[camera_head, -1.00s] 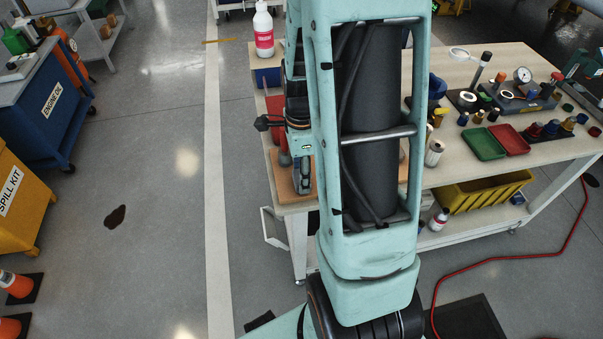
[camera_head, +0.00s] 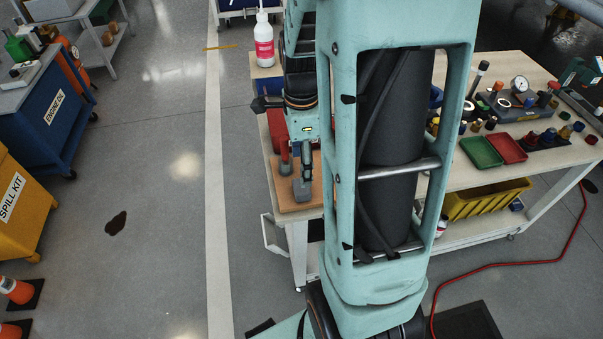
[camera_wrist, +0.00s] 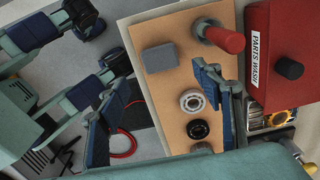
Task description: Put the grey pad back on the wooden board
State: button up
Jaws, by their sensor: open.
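The grey pad (camera_wrist: 160,58), a small block, rests on the wooden board (camera_wrist: 150,25) near its left edge in the wrist view. In the head view the grey pad (camera_head: 301,191) shows on the board (camera_head: 296,208) at the near left corner of the bench, just under my gripper (camera_head: 307,170). In the wrist view my gripper (camera_wrist: 163,82) is open, its blue-padded fingers spread to either side and apart from the pad. Nothing is between the fingers.
On the board stand a red-handled tool (camera_wrist: 222,38), a steel bearing ring (camera_wrist: 192,101) and a dark ring (camera_wrist: 198,129). The red parts wash box (camera_wrist: 262,75) stands just right of the board. A white bottle (camera_head: 264,42) stands behind.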

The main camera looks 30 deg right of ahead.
notch_tip(320, 180, up, 5)
jog(key=shift+f, duration=0.2)
dwell(0.4)
